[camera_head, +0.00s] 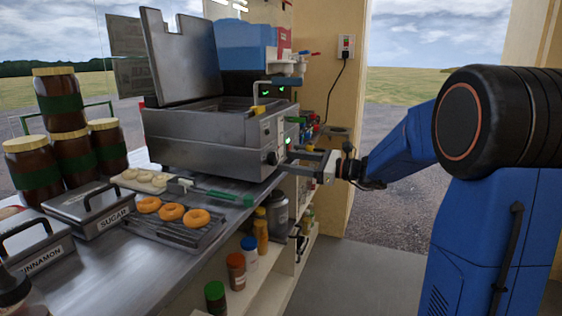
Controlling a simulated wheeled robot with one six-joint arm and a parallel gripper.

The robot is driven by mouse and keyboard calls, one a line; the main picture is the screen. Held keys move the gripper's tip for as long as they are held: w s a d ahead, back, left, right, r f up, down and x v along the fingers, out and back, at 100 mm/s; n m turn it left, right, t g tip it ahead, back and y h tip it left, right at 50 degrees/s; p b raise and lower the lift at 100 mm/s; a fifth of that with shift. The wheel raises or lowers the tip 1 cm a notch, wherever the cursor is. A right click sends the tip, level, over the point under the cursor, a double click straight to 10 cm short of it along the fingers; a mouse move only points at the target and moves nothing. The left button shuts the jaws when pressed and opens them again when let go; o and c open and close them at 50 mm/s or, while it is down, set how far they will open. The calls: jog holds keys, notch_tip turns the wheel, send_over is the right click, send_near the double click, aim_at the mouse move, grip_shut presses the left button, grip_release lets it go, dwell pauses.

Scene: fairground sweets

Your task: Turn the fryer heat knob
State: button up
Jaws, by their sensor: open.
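The fryer (210,145) is a steel box on the counter, with its lid raised at the back. Its front panel faces right and carries green lights. A round knob (272,158) sits low on that panel. My gripper (290,160) comes in from the right at about knob height, with its fingers pointing left at the panel. It is open. The fingertips are close to the knob; I cannot tell whether they touch it. The arm reaches from the right, and the space between the fingers is small in view.
Doughnuts lie on a wire rack (160,236) in front of the fryer, beside a green-handled tool (215,194). Lidded sugar (92,205) and cinnamon (38,246) boxes and stacked jars stand left. Shelves with bottles (249,254) run under the counter edge. The floor (350,275) at right is clear.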

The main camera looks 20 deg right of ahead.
aim_at(277, 159)
jog(key=shift+x, duration=1.9)
jog(key=c, duration=1)
